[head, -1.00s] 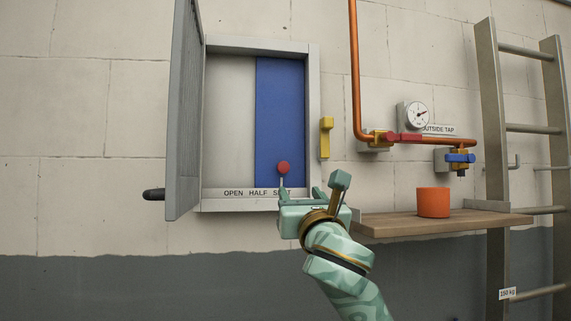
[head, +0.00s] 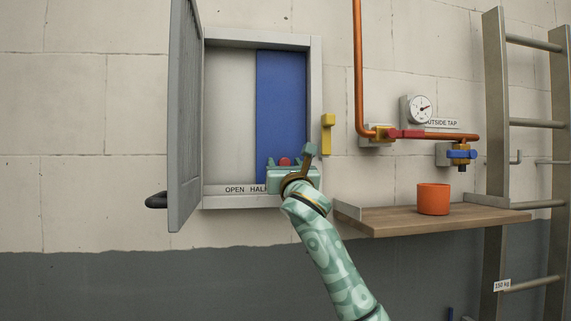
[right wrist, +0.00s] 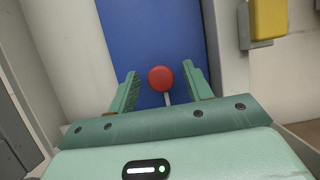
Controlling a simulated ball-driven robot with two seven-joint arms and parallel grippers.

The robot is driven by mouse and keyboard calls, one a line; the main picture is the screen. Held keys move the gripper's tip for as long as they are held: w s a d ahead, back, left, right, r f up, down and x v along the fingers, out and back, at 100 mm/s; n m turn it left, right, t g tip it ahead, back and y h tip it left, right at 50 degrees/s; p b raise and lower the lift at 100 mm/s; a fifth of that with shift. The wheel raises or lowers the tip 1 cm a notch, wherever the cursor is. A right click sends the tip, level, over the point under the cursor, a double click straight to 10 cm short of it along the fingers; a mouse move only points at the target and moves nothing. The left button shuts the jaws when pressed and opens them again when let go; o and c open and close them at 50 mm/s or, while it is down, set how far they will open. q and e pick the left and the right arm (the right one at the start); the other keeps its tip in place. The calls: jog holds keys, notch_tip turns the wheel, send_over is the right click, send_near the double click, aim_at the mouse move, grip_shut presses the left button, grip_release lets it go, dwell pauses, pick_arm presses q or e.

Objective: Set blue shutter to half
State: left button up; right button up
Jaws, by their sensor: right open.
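The blue shutter (head: 281,105) covers the right part of the opening in a grey wall cabinet (head: 316,100); the left part shows a pale panel. A red round knob (head: 285,161) on a thin stem stands at the shutter's lower part, and it also shows in the right wrist view (right wrist: 161,78). My right gripper (head: 285,163) is open at the knob. In the right wrist view its fingers (right wrist: 161,88) stand on either side of the knob, with gaps to both. The label strip reads OPEN and HALF; my gripper hides the rest. My left gripper is not in view.
The cabinet's grey door (head: 185,120) stands open at the left. A yellow handle (head: 327,133) is on the wall just right of the cabinet. A wooden shelf (head: 400,219) with an orange cup (head: 433,199), copper pipe (head: 358,70) and ladder (head: 495,120) are further right.

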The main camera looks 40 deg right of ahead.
grip_shut()
jog(key=w+a+p, duration=0.1)
jog(key=a+p, duration=0.1)
jog(key=a, duration=0.1)
jog(key=w+a+p, duration=0.1)
jog(key=shift+w+a+r+p, duration=0.15)
jog(key=shift+w+a+p, duration=0.2)
jog(key=shift+a, duration=0.05)
jog(key=shift+w+a, duration=0.15)
jog(key=shift+a, duration=0.2)
jog(key=shift+d+f, duration=0.1)
jog(key=shift+f, duration=0.1)
grip_release()
